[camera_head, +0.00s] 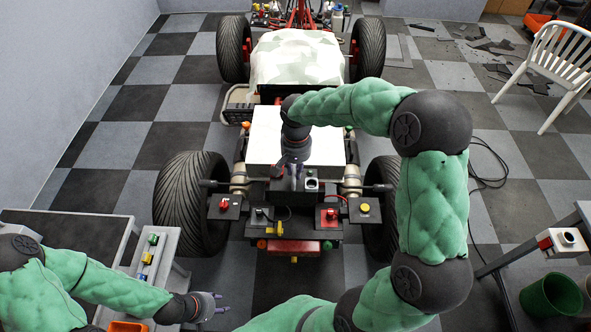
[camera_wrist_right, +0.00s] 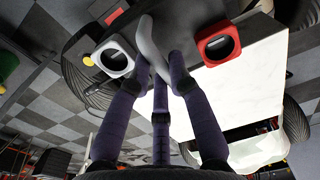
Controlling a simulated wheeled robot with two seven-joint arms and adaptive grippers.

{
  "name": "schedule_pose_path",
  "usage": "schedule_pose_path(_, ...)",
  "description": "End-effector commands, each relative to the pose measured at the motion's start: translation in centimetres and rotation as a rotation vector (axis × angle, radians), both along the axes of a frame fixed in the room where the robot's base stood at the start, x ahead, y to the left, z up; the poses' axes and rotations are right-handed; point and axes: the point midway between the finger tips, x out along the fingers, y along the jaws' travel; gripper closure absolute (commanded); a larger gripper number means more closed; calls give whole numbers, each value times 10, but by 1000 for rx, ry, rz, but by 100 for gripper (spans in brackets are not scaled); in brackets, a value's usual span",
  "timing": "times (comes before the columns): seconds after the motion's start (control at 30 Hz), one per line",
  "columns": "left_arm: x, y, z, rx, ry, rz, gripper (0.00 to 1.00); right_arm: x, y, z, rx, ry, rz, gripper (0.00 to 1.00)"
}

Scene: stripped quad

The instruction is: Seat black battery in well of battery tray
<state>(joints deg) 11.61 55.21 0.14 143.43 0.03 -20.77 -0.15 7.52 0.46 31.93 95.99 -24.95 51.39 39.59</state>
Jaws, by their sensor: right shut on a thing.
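My right gripper (camera_head: 294,178) reaches down over the rear of the stripped quad, at the front edge of its white panel (camera_head: 318,148). My left gripper (camera_head: 212,304) is open and empty at the lower left.
A white-rimmed socket (camera_head: 312,184) is close right of the right gripper. Red-topped (camera_head: 224,204) and yellow-topped (camera_head: 364,208) black blocks flank the rear, beside large tyres (camera_head: 186,203). A bench with coloured parts (camera_head: 150,250) stands left. A green bin (camera_head: 551,297) is lower right.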

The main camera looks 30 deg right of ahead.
Motion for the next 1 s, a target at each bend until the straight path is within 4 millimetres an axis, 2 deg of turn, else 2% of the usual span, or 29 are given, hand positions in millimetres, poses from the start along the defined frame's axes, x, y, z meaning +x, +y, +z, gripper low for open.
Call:
schedule_pose_path(0.7,0,0,-42,0,0,0,60,2,-1,-127,-1,-6,-2,100)
schedule_pose_path(0.8,0,0,-47,0,0,0,60,2,-1,-144,-1,-6,-1,100)
schedule_pose_path(1.0,0,0,-53,0,0,0,60,3,-1,-164,-2,-8,-1,100)
